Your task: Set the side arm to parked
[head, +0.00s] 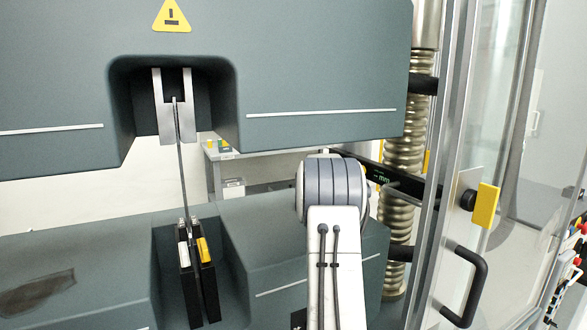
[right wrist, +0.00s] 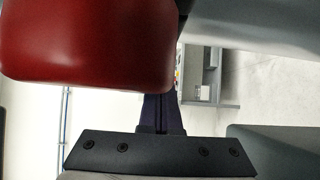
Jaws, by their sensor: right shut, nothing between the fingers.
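The side arm appears to be the black bar (head: 408,183) with a small green "mm" readout, right of centre in the head view. It slants from behind my right arm toward the door frame, in front of the ribbed column. Its left end is partly hidden by my arm. My right gripper (right wrist: 161,112) is shut and empty in the right wrist view; in the head view it is hidden behind my arm's link. A large red rounded object (right wrist: 90,45) fills the upper left of the right wrist view, close to the camera; I cannot tell what it is. My left gripper is not in view.
A thin strip (head: 182,165) hangs from the upper grip (head: 163,105) down to the lower grip (head: 207,262). A glass door with a black handle (head: 470,287) and a yellow block (head: 486,205) stands at right. A grey shelf (right wrist: 202,75) shows behind.

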